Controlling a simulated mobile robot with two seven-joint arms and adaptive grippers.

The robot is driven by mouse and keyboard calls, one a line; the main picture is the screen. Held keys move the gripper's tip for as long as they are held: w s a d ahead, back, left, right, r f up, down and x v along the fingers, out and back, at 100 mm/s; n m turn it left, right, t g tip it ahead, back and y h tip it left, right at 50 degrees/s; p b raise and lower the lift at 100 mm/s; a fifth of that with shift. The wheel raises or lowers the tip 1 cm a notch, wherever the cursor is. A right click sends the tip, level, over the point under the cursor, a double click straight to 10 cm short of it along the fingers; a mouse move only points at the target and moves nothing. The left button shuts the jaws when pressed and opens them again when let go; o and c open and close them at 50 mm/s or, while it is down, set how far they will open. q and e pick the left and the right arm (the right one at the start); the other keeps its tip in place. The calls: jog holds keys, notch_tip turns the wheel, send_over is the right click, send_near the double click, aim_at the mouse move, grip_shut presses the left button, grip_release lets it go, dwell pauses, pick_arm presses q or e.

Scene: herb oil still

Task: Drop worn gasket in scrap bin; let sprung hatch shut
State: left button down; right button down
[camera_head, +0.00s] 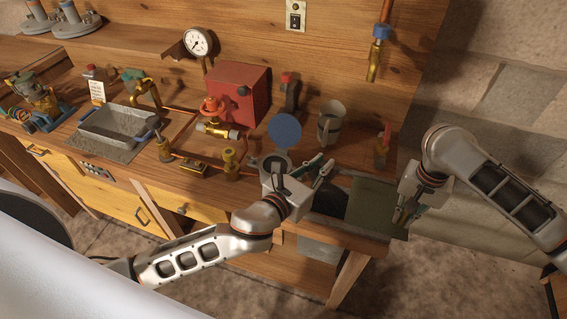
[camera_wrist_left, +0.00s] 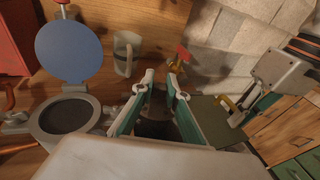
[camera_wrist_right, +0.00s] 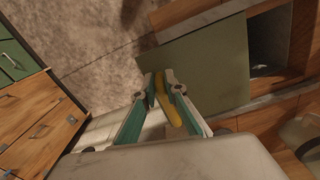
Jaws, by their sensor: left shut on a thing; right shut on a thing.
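The green hatch panel (camera_head: 374,208) stands open at the bench's right end, beside a dark opening (camera_head: 330,202). It also shows in the right wrist view (camera_wrist_right: 205,70). My right gripper (camera_head: 402,216) is shut on the hatch's yellow handle (camera_wrist_right: 168,105), at the panel's edge. The bin's inside is hidden in shadow.
A round pot with a raised blue lid (camera_head: 284,130) and a metal jug (camera_head: 330,120) stand just behind my left gripper. A red-handled valve (camera_head: 382,145) is near the right edge. A red box (camera_head: 238,90), brass pipework and a grey basin (camera_head: 112,125) lie further left.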

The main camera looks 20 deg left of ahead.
aim_at(334, 169)
pick_arm(q)
jog(key=d, duration=0.1)
jog(key=w+d, duration=0.1)
jog(key=d+m+h, duration=0.1)
jog(key=shift+w+d+f, duration=0.15)
jog(key=shift+w+f, duration=0.05)
jog(key=shift+w, duration=0.1)
pick_arm(e)
jog(key=shift+w+d, duration=0.1)
jog(key=shift+d, duration=0.05)
pick_arm(q)
jog(key=shift+f, duration=2.75)
jog(key=c, duration=1.9)
grip_release()
jog(key=v, duration=1.2)
jog(key=shift+r, duration=0.2)
